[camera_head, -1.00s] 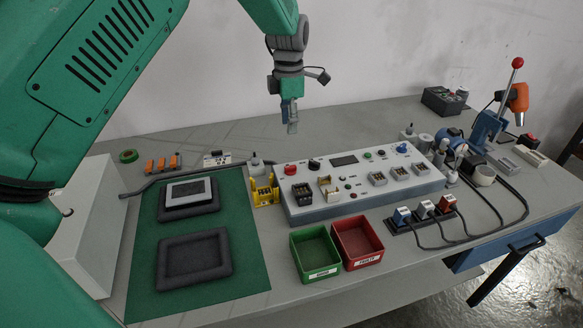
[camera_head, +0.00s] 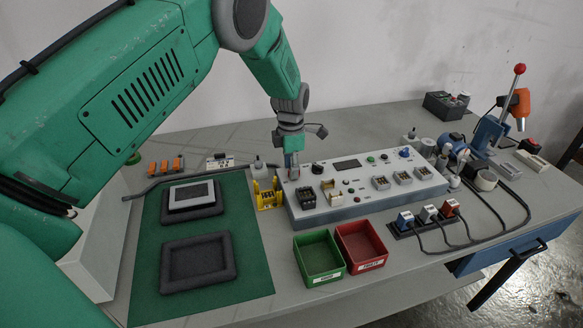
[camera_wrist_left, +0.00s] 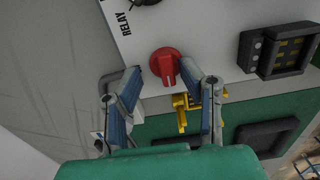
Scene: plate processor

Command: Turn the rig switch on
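The rig (camera_head: 335,212) is a light grey panel box on the table with knobs, buttons and sockets on top. A red rotary switch (camera_wrist_left: 165,66) sits on its panel in the left wrist view. My left gripper (camera_head: 293,174) is low over the rig's left end and hides this switch in the head view. In the left wrist view, the left gripper (camera_wrist_left: 161,78) is open, with its two fingers apart on either side of the red switch. Whether they touch it I cannot tell. My right gripper is not in view.
A black knob (camera_head: 317,168) and black socket (camera_head: 307,197) are close by on the panel. A yellow holder (camera_head: 267,194) stands left of the rig. Green (camera_head: 319,279) and red (camera_head: 362,266) bins stand in front. A green mat (camera_head: 247,267) with dark trays lies left.

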